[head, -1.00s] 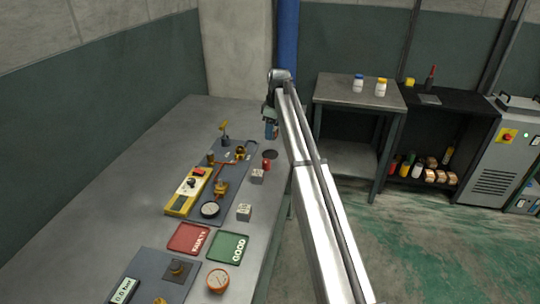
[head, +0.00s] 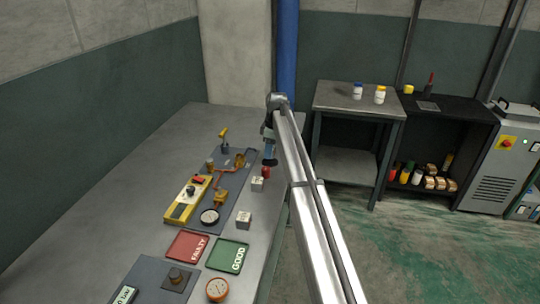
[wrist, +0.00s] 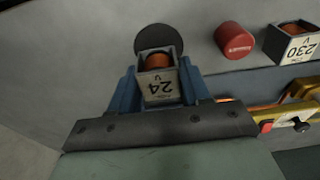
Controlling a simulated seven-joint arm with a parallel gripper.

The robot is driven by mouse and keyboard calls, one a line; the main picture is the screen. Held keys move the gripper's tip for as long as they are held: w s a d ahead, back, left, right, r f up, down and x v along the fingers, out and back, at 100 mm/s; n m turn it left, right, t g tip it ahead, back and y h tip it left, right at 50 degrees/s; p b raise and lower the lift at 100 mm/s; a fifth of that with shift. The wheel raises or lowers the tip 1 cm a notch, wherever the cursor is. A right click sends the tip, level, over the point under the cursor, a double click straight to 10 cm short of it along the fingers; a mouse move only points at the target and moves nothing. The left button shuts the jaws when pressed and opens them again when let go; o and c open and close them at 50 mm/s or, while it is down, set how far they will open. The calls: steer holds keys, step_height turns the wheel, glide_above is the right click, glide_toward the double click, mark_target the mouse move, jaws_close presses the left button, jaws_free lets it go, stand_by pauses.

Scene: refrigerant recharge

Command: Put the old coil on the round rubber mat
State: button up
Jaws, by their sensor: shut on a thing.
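My gripper (wrist: 160,90) is shut on a coil, a small pale box marked 24 V with a copper-coloured core (wrist: 158,61), taken to be the old coil. The round rubber mat (wrist: 155,33) is a dark disc just beyond the coil in the wrist view. The coil overlaps its near part; I cannot tell whether they touch. In the head view my gripper (head: 269,157) is over the right side of the bench and hides the mat and the coil.
A red cylinder (wrist: 234,40) stands right of the mat, with a 230 V coil (wrist: 293,43) beyond it. Another pale box (head: 244,220) stands nearer the red FAULTY tray (head: 187,246) and green GOOD tray (head: 228,256). The valve panel (head: 228,190) lies to the left.

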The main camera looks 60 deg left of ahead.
mark_target(270, 162)
steer(key=shift+f, duration=1.4)
steer(key=shift+f, duration=0.1)
steer(key=o, duration=1)
steer(key=shift+o, duration=0.2)
steer(key=r, duration=0.8)
steer(key=w+d+r, duration=0.1)
steer(key=r, duration=0.3)
steer(key=shift+r, duration=0.1)
